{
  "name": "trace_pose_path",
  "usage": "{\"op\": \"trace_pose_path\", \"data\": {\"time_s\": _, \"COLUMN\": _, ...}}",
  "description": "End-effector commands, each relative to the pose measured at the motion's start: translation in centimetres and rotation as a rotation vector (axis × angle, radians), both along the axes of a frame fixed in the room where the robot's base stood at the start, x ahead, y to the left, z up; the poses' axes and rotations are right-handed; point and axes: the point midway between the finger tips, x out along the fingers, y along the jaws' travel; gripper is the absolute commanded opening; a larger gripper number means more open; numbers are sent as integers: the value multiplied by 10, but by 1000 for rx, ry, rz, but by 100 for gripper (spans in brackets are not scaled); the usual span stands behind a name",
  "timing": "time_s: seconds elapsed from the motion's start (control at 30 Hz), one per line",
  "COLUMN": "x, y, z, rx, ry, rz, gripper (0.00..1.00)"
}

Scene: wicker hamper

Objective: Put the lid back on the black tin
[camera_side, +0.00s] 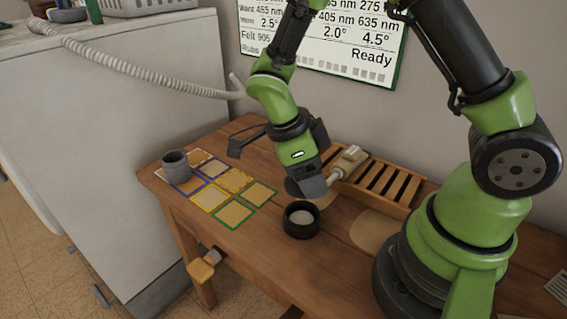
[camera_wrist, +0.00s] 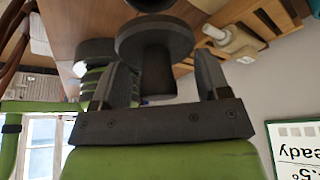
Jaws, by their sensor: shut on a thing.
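The black tin (camera_side: 301,233) stands upright and open on the wooden table, with a pale inside showing. My gripper (camera_side: 308,185) is just above and behind it in the side view. In the wrist view my gripper (camera_wrist: 157,82) is shut on the dark round lid (camera_wrist: 153,37), with its stem between the fingers. The lid is apart from the tin in the side view, where it is hard to tell from the dark fingers. A dark edge at the top of the wrist view may be the tin (camera_wrist: 150,4).
A slatted wooden rack (camera_side: 378,186) stands behind the tin, with a beige bottle-like object (camera_side: 346,162) at its left end. A grey cup (camera_side: 176,168) stands on colour-bordered cards (camera_side: 208,197) at left. A clamp-like object (camera_side: 205,265) is at the front table edge.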

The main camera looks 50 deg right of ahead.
Motion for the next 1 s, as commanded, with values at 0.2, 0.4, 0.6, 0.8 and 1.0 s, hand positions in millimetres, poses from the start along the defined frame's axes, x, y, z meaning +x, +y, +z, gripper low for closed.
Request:
{"op": "trace_pose_path", "data": {"time_s": 0.2, "x": -2, "y": 0, "z": -13, "rx": 0, "ry": 2, "rz": -18, "gripper": 47}}
{"op": "trace_pose_path", "data": {"time_s": 0.4, "x": -2, "y": 0, "z": -34, "rx": 0, "ry": 1, "rz": -13, "gripper": 47}}
{"op": "trace_pose_path", "data": {"time_s": 0.6, "x": -1, "y": 0, "z": -52, "rx": 0, "ry": 0, "rz": -13, "gripper": 47}}
{"op": "trace_pose_path", "data": {"time_s": 0.8, "x": -1, "y": 0, "z": -61, "rx": 0, "ry": -1, "rz": -13, "gripper": 47}}
{"op": "trace_pose_path", "data": {"time_s": 1.0, "x": -1, "y": 0, "z": -63, "rx": 1, "ry": -2, "rz": -13, "gripper": 47}}
